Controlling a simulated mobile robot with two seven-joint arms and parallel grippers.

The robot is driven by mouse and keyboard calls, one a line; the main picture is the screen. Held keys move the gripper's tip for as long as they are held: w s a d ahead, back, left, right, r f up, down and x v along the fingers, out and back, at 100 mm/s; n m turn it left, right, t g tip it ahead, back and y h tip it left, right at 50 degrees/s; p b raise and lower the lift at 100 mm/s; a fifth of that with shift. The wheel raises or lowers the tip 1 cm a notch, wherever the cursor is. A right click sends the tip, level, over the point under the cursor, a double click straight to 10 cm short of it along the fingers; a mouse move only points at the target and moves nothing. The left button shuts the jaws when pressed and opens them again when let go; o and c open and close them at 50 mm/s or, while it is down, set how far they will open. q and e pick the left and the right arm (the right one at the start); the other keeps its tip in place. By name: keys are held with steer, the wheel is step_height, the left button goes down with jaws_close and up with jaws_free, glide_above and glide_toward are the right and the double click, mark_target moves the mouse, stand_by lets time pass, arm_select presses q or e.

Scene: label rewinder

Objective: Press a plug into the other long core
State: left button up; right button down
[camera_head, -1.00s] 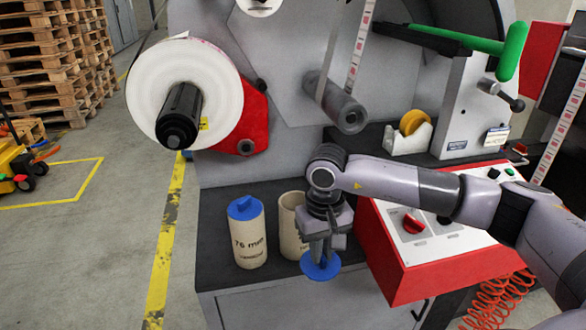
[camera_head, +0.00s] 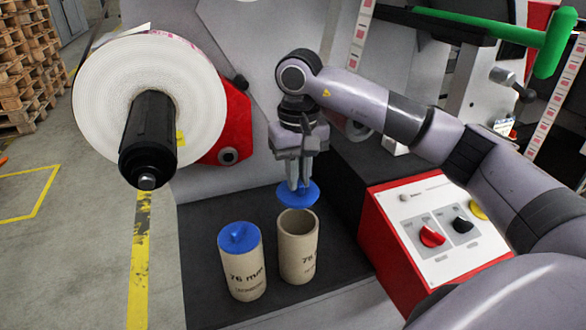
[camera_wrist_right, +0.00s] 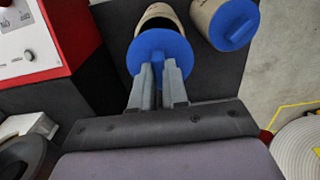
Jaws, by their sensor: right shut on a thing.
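My right gripper (camera_head: 297,186) is shut on a blue plug (camera_head: 299,196), a round disc with a tab between the fingers. In the right wrist view the held plug (camera_wrist_right: 160,50) shows in front of my right gripper (camera_wrist_right: 158,72). The plug is above and slightly behind the open core (camera_head: 298,252), apart from it as far as I can tell. This cardboard core stands upright on the dark shelf with its mouth uncovered. To its left stands another core (camera_head: 245,278), marked 76 mm, with a blue plug (camera_head: 238,237) in its top. My left gripper is not in view.
The shelf (camera_head: 200,300) is dark and mostly clear around the cores. A red control box (camera_head: 385,255) with knobs stands right of them. A large white label roll (camera_head: 150,90) on a black spindle (camera_head: 148,140) hangs at upper left.

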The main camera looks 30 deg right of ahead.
mark_target(298, 200)
steer(key=shift+s+f, duration=0.15)
steer(key=shift+f, duration=0.25)
steer(key=shift+f+b, duration=2.2)
steer(key=shift+f, duration=0.6)
steer(key=shift+f+b, duration=0.4)
steer(key=shift+f, duration=0.1)
steer(key=shift+f, duration=0.2)
steer(key=shift+f, duration=0.2)
steer(key=c, duration=1.1)
jaws_free()
steer(key=shift+o, duration=0.2)
